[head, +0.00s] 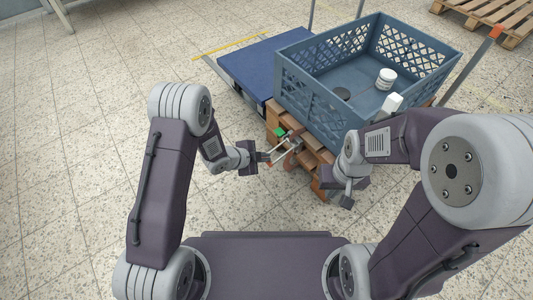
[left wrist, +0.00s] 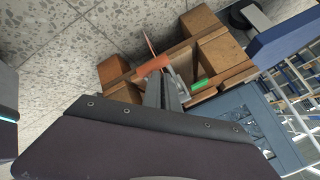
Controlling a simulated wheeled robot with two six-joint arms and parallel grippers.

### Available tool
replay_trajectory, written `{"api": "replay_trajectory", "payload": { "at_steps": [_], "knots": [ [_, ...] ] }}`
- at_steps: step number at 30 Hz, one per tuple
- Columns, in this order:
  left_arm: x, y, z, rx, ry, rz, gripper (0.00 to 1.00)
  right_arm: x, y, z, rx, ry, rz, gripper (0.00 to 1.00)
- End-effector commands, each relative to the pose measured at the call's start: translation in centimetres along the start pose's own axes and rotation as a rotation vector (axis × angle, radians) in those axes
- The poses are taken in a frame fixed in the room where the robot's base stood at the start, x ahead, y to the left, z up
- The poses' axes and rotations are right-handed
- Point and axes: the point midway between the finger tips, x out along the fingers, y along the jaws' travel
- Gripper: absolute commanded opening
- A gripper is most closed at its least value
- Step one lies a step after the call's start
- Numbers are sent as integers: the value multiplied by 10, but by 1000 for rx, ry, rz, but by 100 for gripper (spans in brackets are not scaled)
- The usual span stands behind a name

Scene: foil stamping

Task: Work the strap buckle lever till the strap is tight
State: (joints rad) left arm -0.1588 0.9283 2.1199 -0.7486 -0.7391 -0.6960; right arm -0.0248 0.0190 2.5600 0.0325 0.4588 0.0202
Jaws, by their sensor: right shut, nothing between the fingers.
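The strap buckle (head: 284,146) sits on the near side of the wooden pallet (head: 312,160), with a grey metal lever. The lever has an orange end (left wrist: 153,66), which shows in the left wrist view beside the grey metal parts (left wrist: 172,92). A small green part (head: 280,132) is at the buckle. An orange-red strap (head: 290,161) hangs beside it. My left gripper (head: 264,157) is at the lever's outer end; its fingertips are unclear, so I cannot tell whether it grips. My right gripper (head: 347,200) is shut and empty, to the right of the buckle.
A blue-grey crate (head: 310,100) stands on the pallet, with a white jar (head: 386,78) inside. A dark blue flat panel (head: 250,66) lies at the left of the crate. Upright posts (head: 470,68) stand near the crate. The tiled floor at left is clear.

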Motion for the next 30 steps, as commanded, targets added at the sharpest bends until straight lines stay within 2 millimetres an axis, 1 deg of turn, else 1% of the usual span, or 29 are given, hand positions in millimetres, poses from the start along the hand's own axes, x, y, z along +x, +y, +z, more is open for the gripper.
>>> {"api": "replay_trajectory", "payload": {
  "at_steps": [1,18,27,30],
  "knots": [
    [-4,-5,-4,2,4,-4,0,-6,0,-1,0,0,0,0],
    [-28,-21,-21,0,1,-1,0,-38,-1,-4,0,0,0,0],
    [-28,-20,-20,0,1,-1,0,-37,-1,-4,0,0,0,0],
    [-29,-22,-22,0,1,-1,0,-40,-1,-4,0,0,0,0]
  ]
}}
